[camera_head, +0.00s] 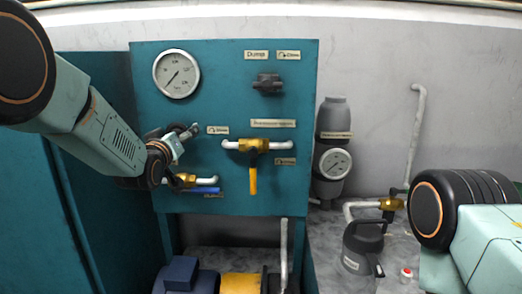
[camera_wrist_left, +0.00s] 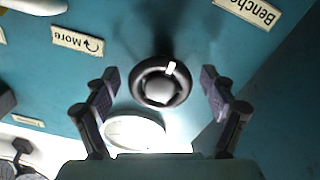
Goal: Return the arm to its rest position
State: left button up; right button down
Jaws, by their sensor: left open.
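My left arm comes in from the left, and its gripper (camera_head: 184,136) is in front of the left part of the teal panel (camera_head: 225,95). In the left wrist view the fingers of this gripper (camera_wrist_left: 158,79) are spread open with nothing held. A round black knob (camera_wrist_left: 160,82) with a white mark appears between them; I cannot tell the exact distance. In the head view the gripper hides this knob. My right arm shows at the lower right, but its gripper is out of the frame.
The panel carries a gauge (camera_head: 177,73), a black knob (camera_head: 267,83), a yellow-handled valve (camera_head: 253,180) and a blue-handled valve (camera_head: 200,190) just below my left gripper. A grey cylinder with a gauge (camera_head: 332,120) and a dark jug (camera_head: 362,245) stand to the right.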

pick_arm(q)
jog(key=m, duration=0.4)
jog(key=shift+w+a+f, duration=0.1)
jog(key=shift+w, duration=0.05)
jog(key=m, duration=0.5)
jog(key=shift+a+m, duration=0.1)
jog(key=shift+m, duration=0.2)
jog(key=m, duration=0.3)
jog(key=shift+m, duration=0.9)
jog(key=shift+r, duration=0.2)
jog(key=shift+a+f, duration=0.1)
jog(key=shift+f, duration=0.05)
